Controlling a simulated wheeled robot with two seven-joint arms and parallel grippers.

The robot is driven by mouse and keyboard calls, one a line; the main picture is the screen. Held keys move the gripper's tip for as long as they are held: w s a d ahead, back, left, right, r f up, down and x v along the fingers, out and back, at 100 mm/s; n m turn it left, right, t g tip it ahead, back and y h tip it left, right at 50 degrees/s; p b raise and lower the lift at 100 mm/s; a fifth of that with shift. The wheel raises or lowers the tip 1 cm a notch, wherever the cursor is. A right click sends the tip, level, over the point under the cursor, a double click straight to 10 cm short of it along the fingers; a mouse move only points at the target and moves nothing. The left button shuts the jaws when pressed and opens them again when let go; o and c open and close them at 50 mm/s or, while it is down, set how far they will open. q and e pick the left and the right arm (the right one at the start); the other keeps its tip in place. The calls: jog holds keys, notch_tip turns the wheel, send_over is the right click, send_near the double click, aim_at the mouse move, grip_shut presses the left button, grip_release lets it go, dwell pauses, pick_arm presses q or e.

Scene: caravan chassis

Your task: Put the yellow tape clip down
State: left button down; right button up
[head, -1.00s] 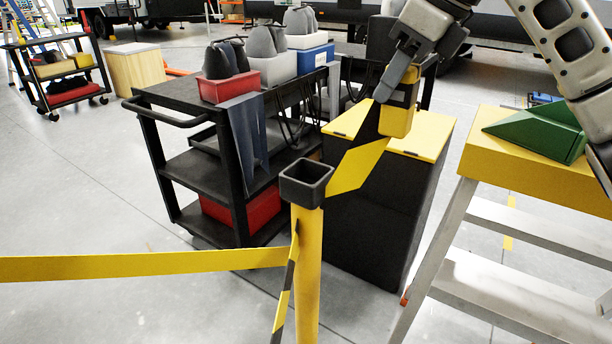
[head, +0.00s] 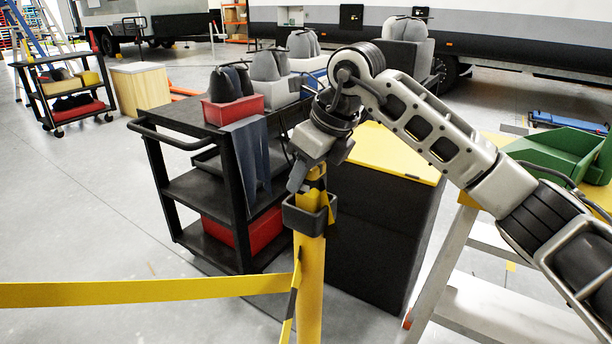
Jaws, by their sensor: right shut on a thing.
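My right gripper (head: 308,182) is shut on the yellow tape clip (head: 316,194) and points down at the top of the yellow post (head: 311,262). The clip is upright at the dark square socket (head: 308,215) on the post's top, and its lower end seems to be within the socket's rim. I cannot tell how deep it sits. The gripper hides part of the clip. Yellow tape (head: 150,291) runs from the post to the left edge, and a black-and-yellow strip hangs beside the post. My left gripper is not in view.
A black cart (head: 190,187) with a red bin (head: 233,110) stands behind the post. A black cabinet with a yellow top (head: 392,152) is just behind on the right. A stepladder (head: 462,262) with a green wedge (head: 560,152) stands at right. Floor at left is open.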

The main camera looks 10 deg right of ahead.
jog(key=shift+f, duration=0.55)
jog(key=shift+f, duration=0.15)
jog(key=o, duration=1)
jog(key=v, duration=1.2)
